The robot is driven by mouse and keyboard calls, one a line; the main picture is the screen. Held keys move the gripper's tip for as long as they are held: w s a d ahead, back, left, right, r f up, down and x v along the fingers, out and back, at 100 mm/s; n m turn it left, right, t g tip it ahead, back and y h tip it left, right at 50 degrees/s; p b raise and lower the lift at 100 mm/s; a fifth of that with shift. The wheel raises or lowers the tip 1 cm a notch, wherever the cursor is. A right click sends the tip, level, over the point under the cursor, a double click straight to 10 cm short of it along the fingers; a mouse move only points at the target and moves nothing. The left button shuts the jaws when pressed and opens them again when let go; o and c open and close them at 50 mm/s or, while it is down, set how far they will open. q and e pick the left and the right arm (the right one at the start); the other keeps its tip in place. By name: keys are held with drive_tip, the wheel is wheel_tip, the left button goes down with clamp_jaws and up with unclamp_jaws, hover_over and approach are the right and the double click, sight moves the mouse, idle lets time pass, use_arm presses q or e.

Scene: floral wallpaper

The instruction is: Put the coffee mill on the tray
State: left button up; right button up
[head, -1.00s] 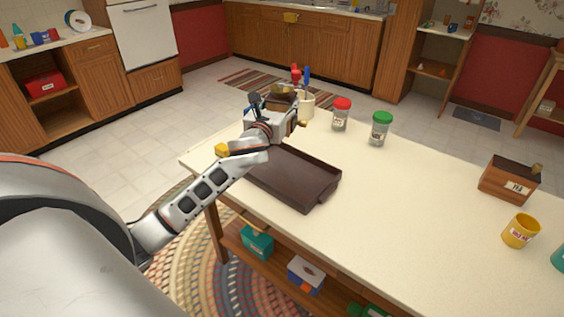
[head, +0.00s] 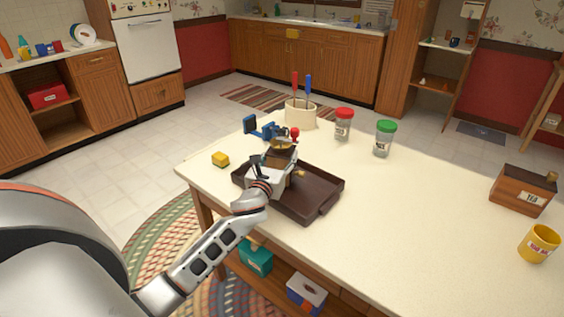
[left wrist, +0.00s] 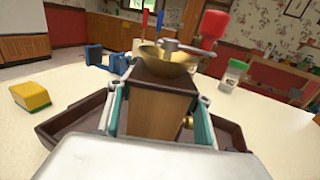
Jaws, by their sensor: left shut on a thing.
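The coffee mill (head: 283,152) has a brown wooden body, a brass bowl and a crank with a red knob. My left gripper (head: 272,172) is shut on it, above the left part of the dark brown tray (head: 322,195). In the left wrist view the mill (left wrist: 158,100) stands upright between the teal-padded fingers, with the tray (left wrist: 75,120) showing on both sides. The mill's base is hidden, so I cannot tell whether it touches the tray. My right gripper is out of view.
A yellow block (head: 220,159) lies left of the tray. Behind are a blue object (head: 262,129), a cream utensil holder (head: 301,113), a red-lidded jar (head: 343,124) and a green-lidded jar (head: 384,138). A wooden box (head: 523,191) and yellow mug (head: 539,243) stand right. The table's middle right is clear.

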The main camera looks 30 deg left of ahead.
use_arm(q)
drive_tip(key=shift+f, duration=0.85)
drive_tip(key=shift+r, duration=0.2)
drive_tip(key=o, duration=0.7)
drive_tip(key=shift+f, duration=0.25)
drive_tip(key=shift+c, duration=0.2)
drive_tip(key=o, duration=0.4)
drive_tip(key=shift+s+r, duration=0.15)
drive_tip(key=shift+r, duration=0.05)
drive_tip(key=v, duration=1.1)
drive_tip(key=shift+s+d+p, duration=0.15)
drive_tip(key=shift+s+p, duration=0.25)
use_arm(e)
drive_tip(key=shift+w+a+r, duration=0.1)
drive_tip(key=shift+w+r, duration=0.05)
